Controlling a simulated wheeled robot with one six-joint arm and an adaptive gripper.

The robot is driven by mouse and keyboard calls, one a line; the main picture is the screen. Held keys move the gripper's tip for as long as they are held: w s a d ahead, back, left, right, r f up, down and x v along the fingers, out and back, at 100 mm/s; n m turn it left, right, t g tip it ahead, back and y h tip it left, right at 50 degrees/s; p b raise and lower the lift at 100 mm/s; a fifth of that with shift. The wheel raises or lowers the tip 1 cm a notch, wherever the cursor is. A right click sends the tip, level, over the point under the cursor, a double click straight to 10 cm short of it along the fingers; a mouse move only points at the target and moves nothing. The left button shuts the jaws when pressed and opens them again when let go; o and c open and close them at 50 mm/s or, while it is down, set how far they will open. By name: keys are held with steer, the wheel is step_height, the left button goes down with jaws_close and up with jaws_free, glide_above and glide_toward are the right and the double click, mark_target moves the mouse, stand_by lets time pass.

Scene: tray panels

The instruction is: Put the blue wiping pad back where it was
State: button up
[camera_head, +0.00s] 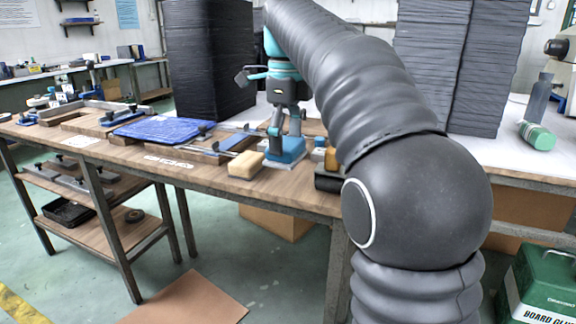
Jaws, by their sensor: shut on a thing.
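My gripper (285,134) points down at the right part of the wooden bench and is shut on the blue wiping pad (286,150). The pad is a small blue block, level, directly over a pale flat patch (283,164) on the bench top. I cannot tell whether the pad touches that patch or is slightly above it. My dark arm hides the bench to the right.
A tan block (246,164) lies just left of the pad. A blue ribbed panel (165,130) lies in a fixture with metal bars (235,142) farther left. Small dark and yellow items (329,160) stand close on the right. Tall black stacks (210,60) stand behind.

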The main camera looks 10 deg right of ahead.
steer(key=w+f, duration=0.1)
steer(key=w, duration=0.1)
steer(key=w+d+f, duration=0.1)
steer(key=w, duration=0.1)
steer(key=w+f, duration=0.1)
steer(key=w, duration=0.1)
steer(key=shift+w+d+f, duration=0.1)
steer(key=shift+d+f, duration=0.3)
steer(key=shift+w+f+b, duration=0.1)
steer(key=shift+f+b, duration=0.45)
steer(key=shift+f, duration=1.55)
steer(key=o, duration=0.9)
steer(key=shift+f, duration=0.15)
step_height(320, 180, up, 12)
steer(key=p, duration=0.3)
steer(key=shift+p, duration=0.35)
steer(key=shift+r, duration=0.2)
